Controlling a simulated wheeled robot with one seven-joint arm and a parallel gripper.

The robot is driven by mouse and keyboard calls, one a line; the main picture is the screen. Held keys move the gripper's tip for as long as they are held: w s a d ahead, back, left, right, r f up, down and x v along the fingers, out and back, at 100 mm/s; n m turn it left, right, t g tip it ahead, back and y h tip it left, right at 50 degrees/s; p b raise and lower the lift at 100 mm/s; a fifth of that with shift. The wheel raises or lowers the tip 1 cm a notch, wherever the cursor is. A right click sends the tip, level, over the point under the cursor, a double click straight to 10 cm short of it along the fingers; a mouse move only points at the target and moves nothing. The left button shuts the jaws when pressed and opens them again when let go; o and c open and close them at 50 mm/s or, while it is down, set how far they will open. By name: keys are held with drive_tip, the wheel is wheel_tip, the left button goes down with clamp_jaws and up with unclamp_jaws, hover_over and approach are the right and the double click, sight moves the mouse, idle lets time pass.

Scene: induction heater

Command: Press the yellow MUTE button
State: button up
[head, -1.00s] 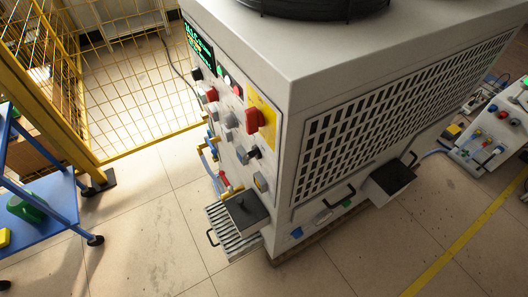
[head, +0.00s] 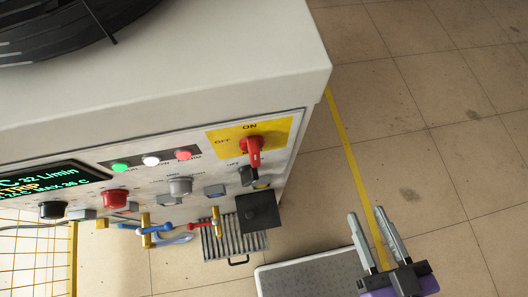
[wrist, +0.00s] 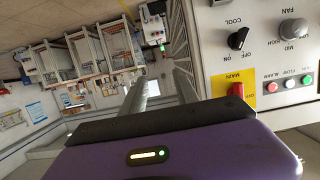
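The machine's control panel (head: 215,165) is in the head view, seen steeply from above. A small yellow block (head: 101,223) shows at the panel's lower left, below the display; I cannot read a MUTE label on it. My gripper (head: 366,211) is to the right of the machine over the floor, clear of the panel. Its two grey fingers are apart with nothing between them. In the wrist view, the gripper (wrist: 160,78) points past the panel (wrist: 240,45), which stands to its right. No yellow button shows there.
The panel carries a red rotary switch (head: 254,148) on a yellow plate, a red button (head: 114,199), a grey knob (head: 180,187), indicator lamps and a display (head: 45,185). A black box (head: 259,212) juts out below. Floor at right is clear.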

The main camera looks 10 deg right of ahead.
drive_tip(key=shift+a, duration=0.45)
clamp_jaws()
idle(1.5)
